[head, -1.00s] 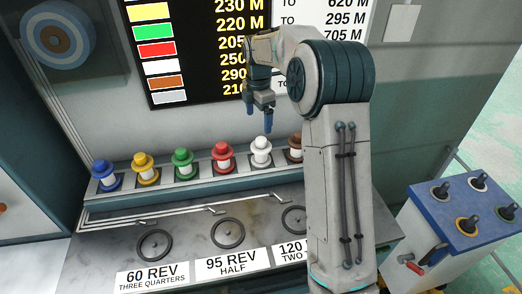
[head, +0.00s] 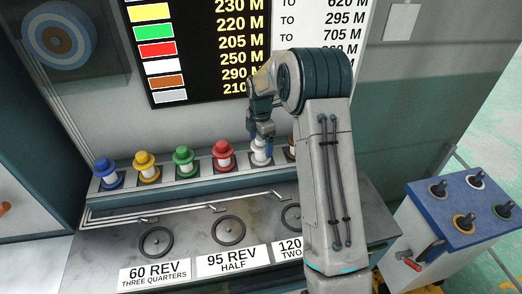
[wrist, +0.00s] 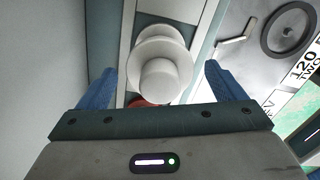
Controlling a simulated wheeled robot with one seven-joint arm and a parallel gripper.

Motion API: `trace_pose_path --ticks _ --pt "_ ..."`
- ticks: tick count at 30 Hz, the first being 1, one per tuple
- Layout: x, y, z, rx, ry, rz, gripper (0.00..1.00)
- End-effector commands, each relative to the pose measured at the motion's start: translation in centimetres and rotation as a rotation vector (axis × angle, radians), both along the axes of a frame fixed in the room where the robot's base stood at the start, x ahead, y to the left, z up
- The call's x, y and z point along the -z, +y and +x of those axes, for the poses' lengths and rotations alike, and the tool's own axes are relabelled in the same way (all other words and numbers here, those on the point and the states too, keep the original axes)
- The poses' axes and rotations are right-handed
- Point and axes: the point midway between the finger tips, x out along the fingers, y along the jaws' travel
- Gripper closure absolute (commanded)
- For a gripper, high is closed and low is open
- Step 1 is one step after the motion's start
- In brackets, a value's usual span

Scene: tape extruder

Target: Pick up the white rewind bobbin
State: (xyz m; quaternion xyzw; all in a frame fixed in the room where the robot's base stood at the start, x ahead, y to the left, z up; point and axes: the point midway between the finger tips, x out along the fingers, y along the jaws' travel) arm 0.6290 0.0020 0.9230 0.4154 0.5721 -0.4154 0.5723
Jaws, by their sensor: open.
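The white rewind bobbin (head: 261,153) stands upright on the rack shelf, to the right of the red bobbin (head: 223,156). My gripper (head: 262,138) is open directly above it, and its fingers overlap the bobbin's top in the head view. In the wrist view the white bobbin (wrist: 161,75) lies between and slightly beyond the two blue fingers of my gripper (wrist: 157,90), with gaps on both sides. It is not held. The brown bobbin (head: 291,150) is mostly hidden behind my arm.
Blue (head: 107,174), yellow (head: 147,168) and green (head: 185,161) bobbins stand in the same row to the left. The wall with the sign board (head: 205,50) rises close behind. A worktop (head: 190,225) with ring marks lies in front, and a blue control box (head: 460,212) stands at right.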

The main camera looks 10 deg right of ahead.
Motion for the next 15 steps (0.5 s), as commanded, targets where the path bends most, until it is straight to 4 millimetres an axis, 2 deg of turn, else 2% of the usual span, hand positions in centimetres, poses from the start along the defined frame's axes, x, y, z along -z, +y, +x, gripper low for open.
trace_pose_path --ticks 2,3,8,9,15 --pt "0.0 -0.01 -0.01 0.0 0.0 0.0 0.11" --pt "-0.01 -0.01 -0.01 0.0 0.0 0.0 0.16" --pt "-0.02 -0.02 0.0 0.001 0.0 0.0 0.61" --pt "-0.02 -0.02 0.0 0.001 0.0 0.0 0.66" --pt "-0.09 -0.02 0.03 0.001 -0.001 0.0 0.66"
